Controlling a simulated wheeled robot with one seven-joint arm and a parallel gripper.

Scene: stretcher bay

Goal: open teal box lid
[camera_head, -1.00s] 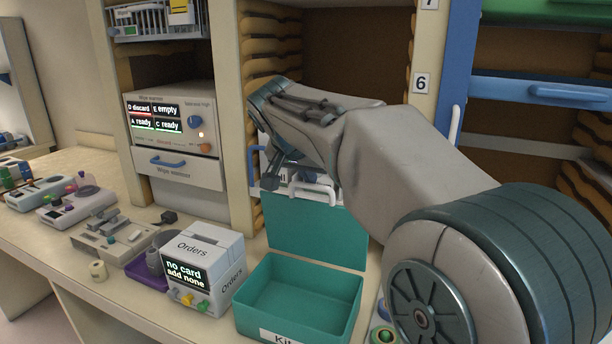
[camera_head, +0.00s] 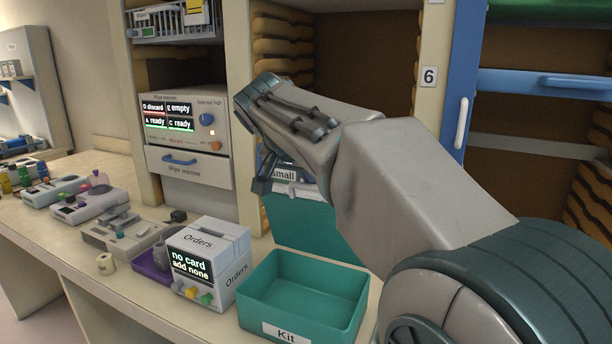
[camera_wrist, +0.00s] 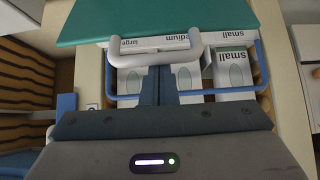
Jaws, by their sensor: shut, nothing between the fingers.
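The teal box (camera_head: 258,315), labelled Kit, stands on the counter, open at the top and empty as far as I can see. Its teal lid (camera_head: 300,222) stands upright behind it, swung open, partly hidden by my arm. In the wrist view the lid (camera_wrist: 150,18) fills the top, with a pale U-shaped handle (camera_wrist: 195,42) at its edge. My gripper (camera_wrist: 158,72) is shut and empty, its fingertips close to the handle; I cannot tell if they touch. In the head view my gripper (camera_head: 263,184) is just beyond the lid's upper left edge.
Glove boxes (camera_wrist: 233,65) marked small, medium and large sit in a blue wire rack behind the lid. The white Orders box (camera_head: 208,255) stands left of the teal box. A wipe warmer (camera_head: 185,130) is at the back left. Several devices line the left counter.

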